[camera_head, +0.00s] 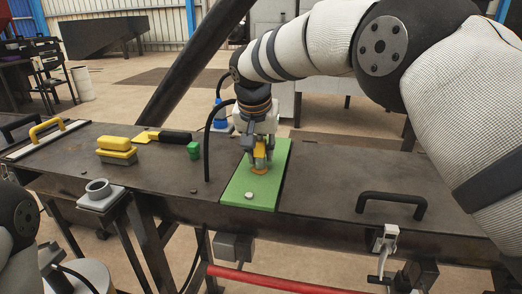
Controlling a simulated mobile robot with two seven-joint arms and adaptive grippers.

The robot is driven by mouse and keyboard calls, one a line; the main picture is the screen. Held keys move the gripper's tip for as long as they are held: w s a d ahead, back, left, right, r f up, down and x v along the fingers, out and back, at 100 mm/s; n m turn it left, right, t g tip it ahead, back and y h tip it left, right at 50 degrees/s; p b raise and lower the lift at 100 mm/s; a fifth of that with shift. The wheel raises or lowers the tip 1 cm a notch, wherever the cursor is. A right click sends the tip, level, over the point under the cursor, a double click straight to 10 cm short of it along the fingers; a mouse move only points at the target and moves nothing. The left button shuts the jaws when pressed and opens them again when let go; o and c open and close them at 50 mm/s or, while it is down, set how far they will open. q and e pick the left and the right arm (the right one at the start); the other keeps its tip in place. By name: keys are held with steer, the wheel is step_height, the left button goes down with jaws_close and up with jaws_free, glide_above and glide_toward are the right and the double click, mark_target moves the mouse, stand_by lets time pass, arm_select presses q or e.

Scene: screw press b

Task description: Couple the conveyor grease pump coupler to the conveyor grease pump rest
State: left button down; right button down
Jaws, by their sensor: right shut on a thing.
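My right gripper (258,158) points down over the green mat (237,196) in the middle of the bench. It is shut on a small orange-brown round piece (260,170), low over the mat; whether the piece touches the mat is unclear, and the fingers hide part of it. I cannot tell which thing is the grease pump coupler. A grey ring-shaped socket (97,189) on a square plate stands at the bench's front left edge and looks like a rest; it is empty. My left gripper is not in view.
A black hose (207,150) rises from the bench left of the mat. A black handle (391,203) sits right.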

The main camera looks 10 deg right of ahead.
mark_target(261, 138)
steer(key=shift+r, duration=0.25)
stand_by(0.3)
steer(key=shift+r, duration=0.8)
steer(key=shift+r, duration=0.1)
steer(key=shift+r, duration=0.4)
steer(key=shift+r, duration=0.7)
stand_by(0.7)
